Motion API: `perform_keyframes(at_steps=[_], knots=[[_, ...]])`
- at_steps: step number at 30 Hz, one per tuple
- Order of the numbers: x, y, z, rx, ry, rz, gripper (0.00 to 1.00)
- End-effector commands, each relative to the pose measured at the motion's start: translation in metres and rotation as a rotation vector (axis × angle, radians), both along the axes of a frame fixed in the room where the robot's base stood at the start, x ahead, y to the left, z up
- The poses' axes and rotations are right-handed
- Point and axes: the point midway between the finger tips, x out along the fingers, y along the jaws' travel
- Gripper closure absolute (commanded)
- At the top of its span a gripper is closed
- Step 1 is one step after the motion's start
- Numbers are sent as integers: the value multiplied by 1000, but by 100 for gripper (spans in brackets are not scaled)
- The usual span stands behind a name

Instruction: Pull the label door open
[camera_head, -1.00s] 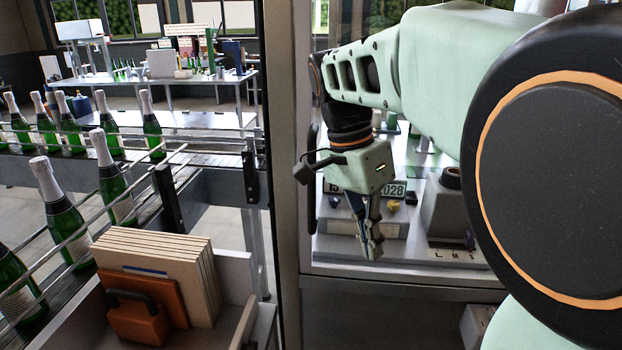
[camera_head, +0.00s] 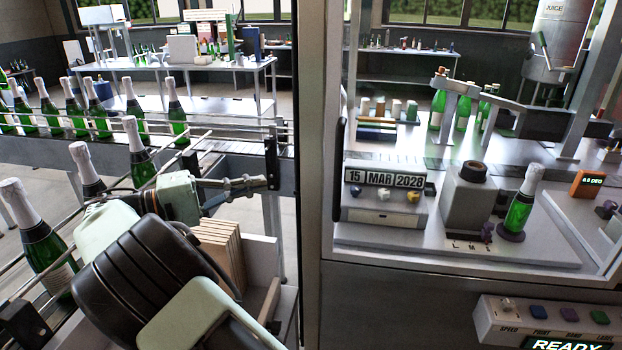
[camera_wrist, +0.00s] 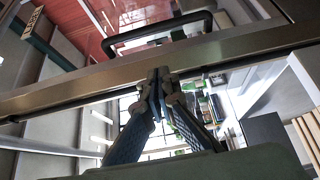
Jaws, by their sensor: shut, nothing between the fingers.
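My gripper (camera_head: 258,183) is shut and empty, pointing right, left of the grey upright post (camera_head: 308,150). In the wrist view my shut fingers (camera_wrist: 161,80) overlap a metal frame bar (camera_wrist: 60,88); I cannot tell whether they touch it. A black bar handle (camera_wrist: 160,33) shows beyond that bar. In the head view a dark upright handle (camera_head: 339,150) stands just right of the post, apart from my gripper. It seems to belong to the label door, a clear panel in front of the machine bay. How far the door stands open is not clear.
Green bottles (camera_head: 40,240) line the conveyor behind and left of my arm. A crate with upright boards (camera_head: 222,250) stands below my gripper. Behind the handle are a date block (camera_head: 384,179), a grey stand (camera_head: 468,200) and a bottle (camera_head: 521,205). A button panel (camera_head: 545,315) is at lower right.

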Motion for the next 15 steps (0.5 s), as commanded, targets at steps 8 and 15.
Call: perform_keyframes(at_steps=[8, 15], knots=[[16, -40, -2, -1, 1, -4, 100], [36, -89, -2, 1, 1, -4, 100]])
